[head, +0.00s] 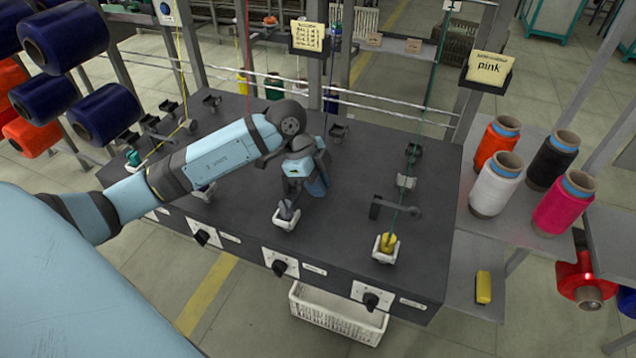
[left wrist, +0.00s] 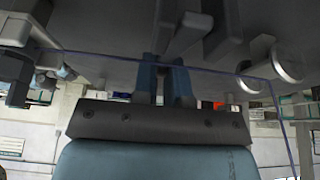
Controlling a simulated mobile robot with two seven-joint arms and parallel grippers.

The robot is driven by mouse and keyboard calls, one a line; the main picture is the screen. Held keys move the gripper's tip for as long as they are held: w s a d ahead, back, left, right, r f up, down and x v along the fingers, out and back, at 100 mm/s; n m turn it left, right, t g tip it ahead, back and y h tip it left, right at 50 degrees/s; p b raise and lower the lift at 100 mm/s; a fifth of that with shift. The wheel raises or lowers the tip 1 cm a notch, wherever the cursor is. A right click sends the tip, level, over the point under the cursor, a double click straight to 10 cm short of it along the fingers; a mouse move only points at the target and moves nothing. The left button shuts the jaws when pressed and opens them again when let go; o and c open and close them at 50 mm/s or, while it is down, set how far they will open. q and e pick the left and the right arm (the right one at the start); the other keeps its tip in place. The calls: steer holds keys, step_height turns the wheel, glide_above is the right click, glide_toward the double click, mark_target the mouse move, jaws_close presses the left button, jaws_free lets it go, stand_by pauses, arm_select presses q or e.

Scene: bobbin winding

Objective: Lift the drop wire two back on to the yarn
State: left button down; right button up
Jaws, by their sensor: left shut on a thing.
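My left gripper (head: 316,186) is low over the middle of the dark winder bench (head: 345,258), behind a white spindle cup (head: 286,216). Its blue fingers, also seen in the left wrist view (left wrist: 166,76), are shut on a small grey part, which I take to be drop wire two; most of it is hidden. At the right station another dark drop wire (head: 382,206) stands beside a green yarn (head: 428,88) that runs down to a yellow bobbin (head: 389,243). My right gripper is not in view.
Knobs (head: 279,268) line the bench front. Orange, black, white (head: 492,192) and pink cones stand on the right shelf, with a yellow block (head: 484,287). A white basket (head: 335,318) sits below.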

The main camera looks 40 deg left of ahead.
arm_select(q)
steer(key=shift+r, duration=0.1)
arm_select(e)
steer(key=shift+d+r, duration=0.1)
